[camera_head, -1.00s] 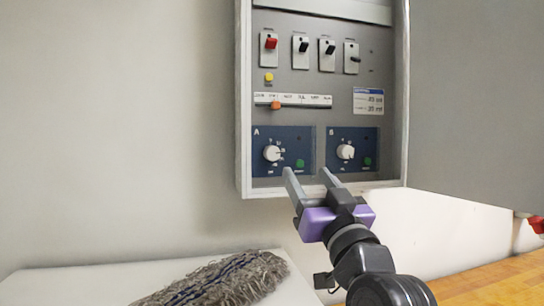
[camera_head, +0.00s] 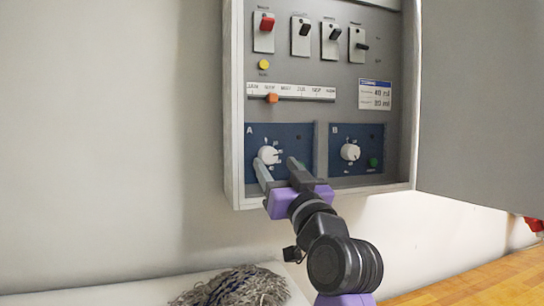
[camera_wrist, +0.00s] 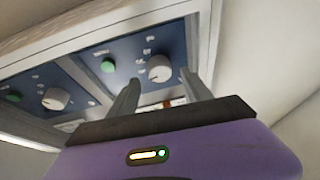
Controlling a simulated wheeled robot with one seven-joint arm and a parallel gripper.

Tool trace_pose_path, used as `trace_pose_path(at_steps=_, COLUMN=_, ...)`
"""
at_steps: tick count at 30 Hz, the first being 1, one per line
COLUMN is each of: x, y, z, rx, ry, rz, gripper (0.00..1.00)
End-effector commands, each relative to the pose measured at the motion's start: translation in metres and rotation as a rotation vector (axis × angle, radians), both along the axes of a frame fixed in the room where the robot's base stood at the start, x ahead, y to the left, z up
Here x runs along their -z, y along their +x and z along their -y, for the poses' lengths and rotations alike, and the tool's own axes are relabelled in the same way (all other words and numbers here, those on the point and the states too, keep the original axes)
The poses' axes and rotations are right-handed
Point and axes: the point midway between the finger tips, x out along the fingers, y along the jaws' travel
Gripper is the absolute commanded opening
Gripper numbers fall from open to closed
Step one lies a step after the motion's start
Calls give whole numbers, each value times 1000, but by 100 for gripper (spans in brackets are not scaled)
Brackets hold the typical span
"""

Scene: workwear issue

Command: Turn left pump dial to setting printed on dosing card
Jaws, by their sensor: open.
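The left pump dial (camera_head: 268,155) is a white knob on the blue panel marked A, at the lower left of the wall cabinet. My gripper (camera_head: 278,164) is open, with its fingers reaching up to panel A, one on the lower left of the dial and one to its right. In the wrist view the dial (camera_wrist: 159,68) shows beyond the fingertips, with nothing held between them. I cannot tell if a finger touches it. The dosing card (camera_head: 375,95) is a small white and blue label at the right of the cabinet, its print hard to read.
The panel B dial (camera_head: 350,152) sits to the right, with a green button (camera_head: 373,162) beside it. Above are an orange slider (camera_head: 272,98), a yellow button (camera_head: 264,64) and several switches. The open cabinet door (camera_head: 475,110) stands at right. A grey mop head (camera_head: 235,288) lies below.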

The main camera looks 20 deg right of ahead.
Motion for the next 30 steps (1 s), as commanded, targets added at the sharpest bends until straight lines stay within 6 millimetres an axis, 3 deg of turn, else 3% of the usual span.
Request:
trace_pose_path(at_steps=7, x=-12, y=25, z=-1, rx=-2, ry=2, rz=1, gripper=58)
trace_pose_path(at_steps=17, x=-12, y=28, z=-1, rx=0, ry=1, rz=1, gripper=58)
trace_pose_path(at_steps=26, x=-12, y=28, z=-2, rx=-1, ry=1, rz=1, gripper=1)
trace_pose_path(at_steps=30, x=-12, y=28, z=-2, rx=-2, ry=4, rz=1, gripper=0)
